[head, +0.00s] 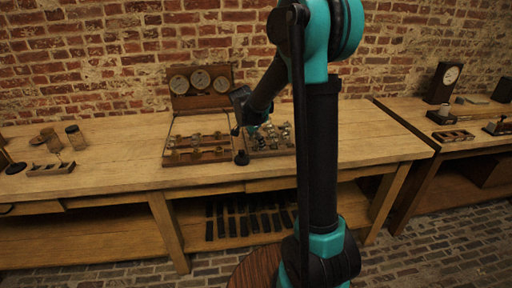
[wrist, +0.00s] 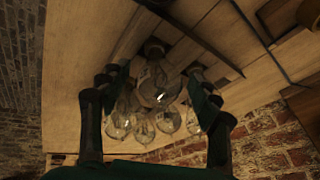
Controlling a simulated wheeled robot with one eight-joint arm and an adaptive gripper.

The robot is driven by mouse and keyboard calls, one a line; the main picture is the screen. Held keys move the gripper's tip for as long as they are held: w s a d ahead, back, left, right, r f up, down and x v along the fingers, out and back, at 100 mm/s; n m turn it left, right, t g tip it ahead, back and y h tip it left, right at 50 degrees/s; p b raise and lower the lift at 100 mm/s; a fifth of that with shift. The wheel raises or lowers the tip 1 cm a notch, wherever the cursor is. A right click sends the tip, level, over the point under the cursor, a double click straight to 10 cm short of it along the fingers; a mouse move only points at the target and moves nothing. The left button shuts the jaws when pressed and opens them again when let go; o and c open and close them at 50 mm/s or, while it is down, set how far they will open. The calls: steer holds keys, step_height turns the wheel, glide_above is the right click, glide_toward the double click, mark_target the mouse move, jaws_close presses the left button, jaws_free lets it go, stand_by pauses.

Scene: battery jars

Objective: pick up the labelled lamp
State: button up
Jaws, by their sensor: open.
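Several clear glass lamps stand close together in the wrist view, the nearest one (wrist: 158,82) with a dark base at its top in the picture. I cannot make out a label on any of them. My gripper (wrist: 153,76) is open, its two dark fingers on either side of the nearest lamp. I cannot tell whether either finger touches the glass. In the head view, my gripper is over the bench at a low wooden tray (head: 284,151) of small glass pieces, partly hidden behind my arm.
An open wooden case with three round dials (head: 200,80) stands left of the tray on the wooden bench (head: 115,165). A small dark round object (head: 242,158) sits at the tray's left front corner. Jars (head: 75,137) stand far left. A brick wall closes the back.

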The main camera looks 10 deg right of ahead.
steer(key=shift+f, duration=0.1)
steer(key=shift+c, duration=0.2)
steer(key=c, duration=1.1)
steer(key=shift+c, duration=0.2)
